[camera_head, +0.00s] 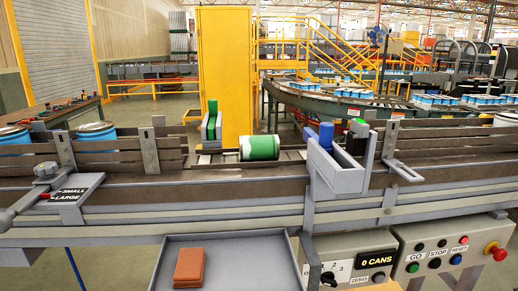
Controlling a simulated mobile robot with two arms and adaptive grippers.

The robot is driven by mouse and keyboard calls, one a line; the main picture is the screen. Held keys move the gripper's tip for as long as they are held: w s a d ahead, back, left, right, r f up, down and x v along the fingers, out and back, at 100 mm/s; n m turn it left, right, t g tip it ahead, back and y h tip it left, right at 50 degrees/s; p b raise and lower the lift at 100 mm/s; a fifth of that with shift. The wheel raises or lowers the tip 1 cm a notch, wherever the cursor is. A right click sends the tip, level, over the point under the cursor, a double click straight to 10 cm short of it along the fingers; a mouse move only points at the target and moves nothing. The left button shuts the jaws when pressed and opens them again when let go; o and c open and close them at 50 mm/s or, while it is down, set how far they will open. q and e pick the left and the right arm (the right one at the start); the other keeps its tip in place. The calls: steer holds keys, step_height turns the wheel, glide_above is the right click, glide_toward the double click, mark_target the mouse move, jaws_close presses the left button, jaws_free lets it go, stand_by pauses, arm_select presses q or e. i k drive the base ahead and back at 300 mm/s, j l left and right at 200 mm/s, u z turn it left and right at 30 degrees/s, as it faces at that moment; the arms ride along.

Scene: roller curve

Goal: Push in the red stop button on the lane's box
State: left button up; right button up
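The lane's grey box (401,245) hangs at the front of the lane, at the lower right. A large red mushroom button (495,250) on a yellow base stands out at the box's right end. Left of it on the box are small green, black and blue buttons under the labels GO, STOP and RESET. The black button (434,264) is under STOP. A small red spot shows above near RESET. Whether the red mushroom button is pressed in cannot be told. Neither of my grippers is in view.
A second box with a dial and a "0 CANS" display (377,261) sits left of it. A grey tray (222,251) holds brown-red pads (189,267). A green can (260,147) lies on the lane. A lever (22,207) is at the left.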

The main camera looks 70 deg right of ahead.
mark_target(500, 255)
steer(key=j+z, duration=0.2)
steer(key=z, duration=3.3)
